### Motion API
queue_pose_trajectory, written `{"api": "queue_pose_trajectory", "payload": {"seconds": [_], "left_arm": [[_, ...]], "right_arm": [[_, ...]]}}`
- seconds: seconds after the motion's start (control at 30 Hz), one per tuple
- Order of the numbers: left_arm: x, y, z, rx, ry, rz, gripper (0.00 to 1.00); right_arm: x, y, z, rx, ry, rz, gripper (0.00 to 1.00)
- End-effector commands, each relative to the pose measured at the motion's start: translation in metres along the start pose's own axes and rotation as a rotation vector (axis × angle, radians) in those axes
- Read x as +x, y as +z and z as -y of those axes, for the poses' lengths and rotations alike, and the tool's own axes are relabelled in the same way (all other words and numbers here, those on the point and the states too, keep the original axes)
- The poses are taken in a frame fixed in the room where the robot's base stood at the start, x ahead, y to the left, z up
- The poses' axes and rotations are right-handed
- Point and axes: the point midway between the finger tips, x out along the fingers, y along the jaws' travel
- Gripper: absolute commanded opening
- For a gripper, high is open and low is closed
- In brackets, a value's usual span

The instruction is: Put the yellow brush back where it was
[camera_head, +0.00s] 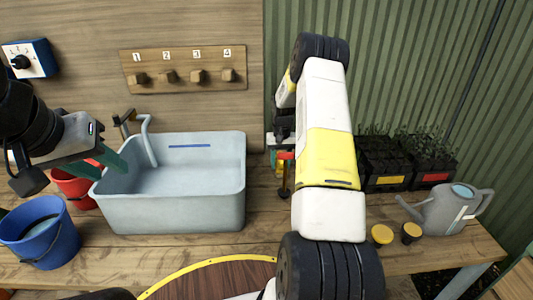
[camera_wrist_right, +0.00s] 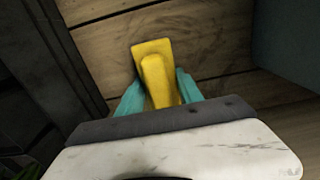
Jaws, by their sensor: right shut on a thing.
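The yellow brush (camera_wrist_right: 152,62) is in the right wrist view, between the teal fingers of my right gripper (camera_wrist_right: 158,88). The gripper is shut on its narrower part, and its wide flat end points away over wooden boards. I cannot tell whether the brush touches the boards. In the head view my right arm hides most of that gripper and the brush. A wooden rack (camera_head: 182,83) with pegs numbered 1 to 4 is on the wall; nothing hangs on the pegs. My left gripper (camera_head: 100,166) is open and empty near the sink's left side.
A grey sink (camera_head: 172,216) stands on the wooden bench (camera_head: 265,222). A blue bucket (camera_head: 45,243) and a red bucket (camera_head: 72,186) are at left. Black plant pots (camera_head: 384,160), a grey watering can (camera_head: 445,212) and yellow-topped jars (camera_head: 381,235) are at right. A dial box (camera_head: 38,60) is on the wall.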

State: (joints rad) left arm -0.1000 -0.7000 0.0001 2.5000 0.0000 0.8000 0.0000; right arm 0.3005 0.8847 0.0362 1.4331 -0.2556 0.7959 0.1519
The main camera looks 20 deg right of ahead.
Motion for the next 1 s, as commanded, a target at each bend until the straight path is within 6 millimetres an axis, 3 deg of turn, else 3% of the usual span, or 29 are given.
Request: {"api": "queue_pose_trajectory", "payload": {"seconds": [0.2,0.23,0.3,0.73,1.0], "left_arm": [[0.0,0.0,0.0,0.0,0.0,0.0,0.36],[0.0,0.0,0.0,0.0,0.0,0.0,0.36],[0.0,0.0,0.0,0.0,0.0,0.0,0.36],[0.0,0.0,0.0,0.0,0.0,0.0,0.36],[0.0,0.0,0.0,0.0,0.0,0.0,0.36]], "right_arm": [[0.003,0.0,0.0,0.0,0.0,0.0,0.0],[0.002,0.0,0.0,0.0,0.0,0.0,0.49],[0.002,0.0,0.0,0.0,0.0,0.0,0.63],[-0.005,-0.001,0.0,0.0,0.0,-0.002,0.65],[-0.058,-0.001,0.0,0.002,0.0,-0.006,0.65]]}}
